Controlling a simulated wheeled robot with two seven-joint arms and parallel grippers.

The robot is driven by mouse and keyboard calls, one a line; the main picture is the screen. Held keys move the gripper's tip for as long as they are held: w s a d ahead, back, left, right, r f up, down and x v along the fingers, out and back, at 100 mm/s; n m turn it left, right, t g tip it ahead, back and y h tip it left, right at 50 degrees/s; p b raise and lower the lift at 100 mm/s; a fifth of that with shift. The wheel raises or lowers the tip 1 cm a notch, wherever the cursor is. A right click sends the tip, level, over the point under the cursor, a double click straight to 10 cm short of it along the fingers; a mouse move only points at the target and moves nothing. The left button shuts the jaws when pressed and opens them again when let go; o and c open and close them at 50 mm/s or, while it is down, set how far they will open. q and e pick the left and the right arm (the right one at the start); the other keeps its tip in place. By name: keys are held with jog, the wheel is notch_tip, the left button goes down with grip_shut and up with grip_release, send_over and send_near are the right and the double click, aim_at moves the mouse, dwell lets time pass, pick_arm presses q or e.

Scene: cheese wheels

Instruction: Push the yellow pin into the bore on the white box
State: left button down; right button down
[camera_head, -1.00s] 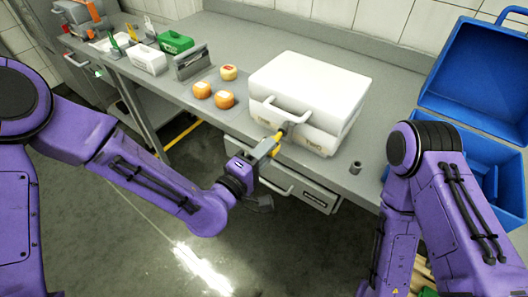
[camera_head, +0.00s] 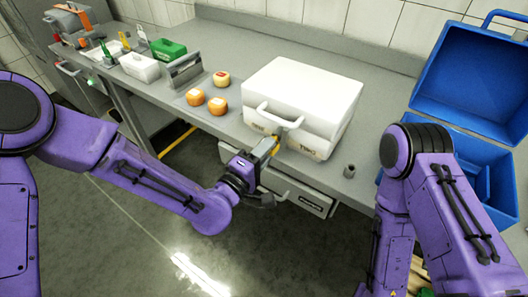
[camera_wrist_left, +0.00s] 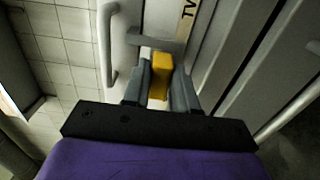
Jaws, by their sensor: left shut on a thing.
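The white box (camera_head: 305,95) stands on the grey worktop with its handle facing front left. My left gripper (camera_head: 273,144) is at the box's front face, below the handle. It is shut on the yellow pin (camera_wrist_left: 160,75), which shows between the fingers in the left wrist view. The pin points at a grey fitting (camera_wrist_left: 157,44) on the box front; the fitting hides the bore and the pin's far end, so I cannot tell how deep the pin sits. My right arm (camera_head: 435,200) is at the right; its gripper is out of view.
Several small items, including a green box (camera_head: 167,48) and a white bin (camera_head: 142,65), stand at the back left. Orange and yellow cheese wheels (camera_head: 217,105) lie left of the box. A small grey cylinder (camera_head: 349,171) stands near the front edge. An open blue case (camera_head: 470,75) is at right.

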pick_arm(q)
jog(key=shift+w+d, duration=0.25)
jog(key=shift+w, duration=0.05)
jog(key=c, duration=0.8)
grip_release()
jog(key=v, duration=1)
jog(key=shift+s+a, duration=0.2)
jog(key=shift+s, duration=0.05)
